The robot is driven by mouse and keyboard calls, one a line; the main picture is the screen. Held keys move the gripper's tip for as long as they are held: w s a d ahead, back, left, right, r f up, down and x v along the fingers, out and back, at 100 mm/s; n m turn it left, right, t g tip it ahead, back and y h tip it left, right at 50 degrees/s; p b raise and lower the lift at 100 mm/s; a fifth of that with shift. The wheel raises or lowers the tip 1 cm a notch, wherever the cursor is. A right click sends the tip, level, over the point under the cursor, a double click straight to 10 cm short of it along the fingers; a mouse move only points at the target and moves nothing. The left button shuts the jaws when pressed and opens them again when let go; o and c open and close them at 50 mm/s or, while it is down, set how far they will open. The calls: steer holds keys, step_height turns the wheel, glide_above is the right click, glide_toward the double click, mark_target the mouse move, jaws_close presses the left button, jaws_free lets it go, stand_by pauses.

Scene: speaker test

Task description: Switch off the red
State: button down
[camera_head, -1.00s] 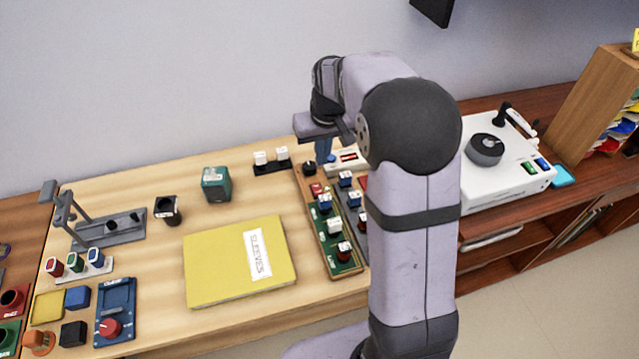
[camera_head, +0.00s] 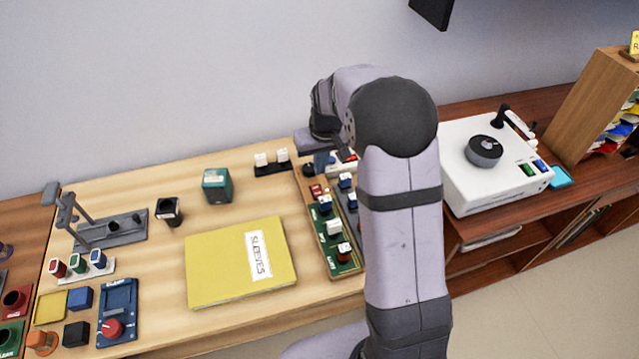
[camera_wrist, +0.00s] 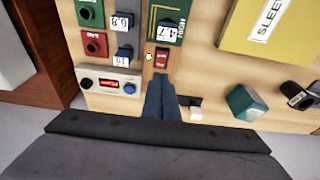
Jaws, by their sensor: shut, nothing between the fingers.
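A small red rocker switch (camera_wrist: 162,59) sits on the board in the wrist view, just beyond my fingertips; a small yellow-green spot is at its left. In the head view the red switch (camera_head: 316,190) is near the back end of the green-and-wood board (camera_head: 341,262). My gripper (camera_wrist: 161,80) is shut and empty, its blue fingers together and pointing at the switch's near side. I cannot tell whether they touch it. In the head view my gripper (camera_head: 321,161) is small and partly hidden by my arm. The switch's on or off position is unclear.
A white meter box (camera_wrist: 108,82) with a red display and a red block (camera_wrist: 94,44) with a dark knob are left of my fingers. White switches (camera_wrist: 190,103) and a green box (camera_wrist: 246,103) are to the right. A yellow SLEEVES folder (camera_head: 225,265) lies left of the board.

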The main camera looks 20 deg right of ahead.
steer(key=p, duration=0.2)
glide_above(320, 195)
steer(key=x, duration=0.2)
steer(key=s+x, duration=0.1)
steer(key=x, duration=0.4)
steer(key=shift+s+a+f, duration=0.1)
steer(key=shift+s+f, duration=0.05)
steer(key=shift+f, duration=0.9)
steer(key=shift+s, duration=0.1)
steer(key=shift+s+f+b, duration=0.3)
steer(key=shift+f+b, duration=0.1)
steer(key=shift+f, duration=0.2)
steer(key=shift+w+r, duration=0.15)
steer(key=shift+w, duration=0.05)
steer(key=shift+w+r, duration=0.2)
steer(key=shift+w, duration=0.4)
steer(key=shift+r+p, duration=0.1)
steer(key=shift+p, duration=0.2)
